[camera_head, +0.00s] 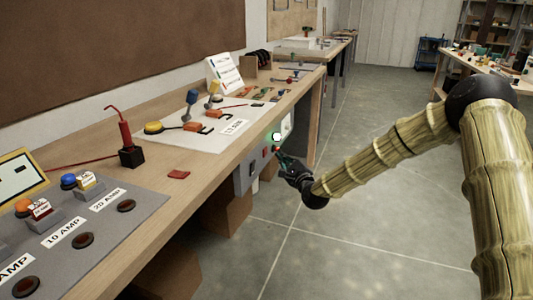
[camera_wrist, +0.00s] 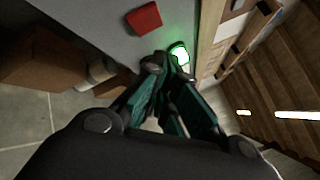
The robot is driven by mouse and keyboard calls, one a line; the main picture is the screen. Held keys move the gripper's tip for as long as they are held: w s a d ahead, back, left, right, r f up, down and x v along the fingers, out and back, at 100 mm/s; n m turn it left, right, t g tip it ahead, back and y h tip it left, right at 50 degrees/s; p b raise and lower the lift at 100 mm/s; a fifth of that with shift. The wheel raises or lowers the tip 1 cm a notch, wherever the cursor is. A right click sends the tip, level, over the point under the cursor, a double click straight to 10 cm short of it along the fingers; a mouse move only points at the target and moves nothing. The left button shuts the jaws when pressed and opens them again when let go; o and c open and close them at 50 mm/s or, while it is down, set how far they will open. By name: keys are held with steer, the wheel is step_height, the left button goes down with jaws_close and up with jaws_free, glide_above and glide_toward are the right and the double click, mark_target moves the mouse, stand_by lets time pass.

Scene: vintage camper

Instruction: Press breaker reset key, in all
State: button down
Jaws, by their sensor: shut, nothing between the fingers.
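A grey box (camera_head: 247,171) is mounted on the front of the workbench, under its top edge. A round light (camera_head: 277,136) glows green at its upper part; it also glows in the wrist view (camera_wrist: 180,54). A red square block (camera_wrist: 144,18) sits on the grey face in the wrist view, left of the light. I cannot tell for certain which part is the breaker reset key. My gripper (camera_head: 278,153) is shut and empty, its fingers pointing at the box just below the light. In the wrist view its fingertips (camera_wrist: 166,60) overlap the light's lower left edge; contact is unclear.
Cardboard boxes (camera_head: 228,212) stand underneath. Floor (camera_head: 370,230) at right is clear.

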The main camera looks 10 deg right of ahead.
steer(key=shift+s+d, duration=0.35)
steer(key=shift+d, duration=0.2)
steer(key=shift+s+d, duration=0.35)
steer(key=shift+d, duration=0.2)
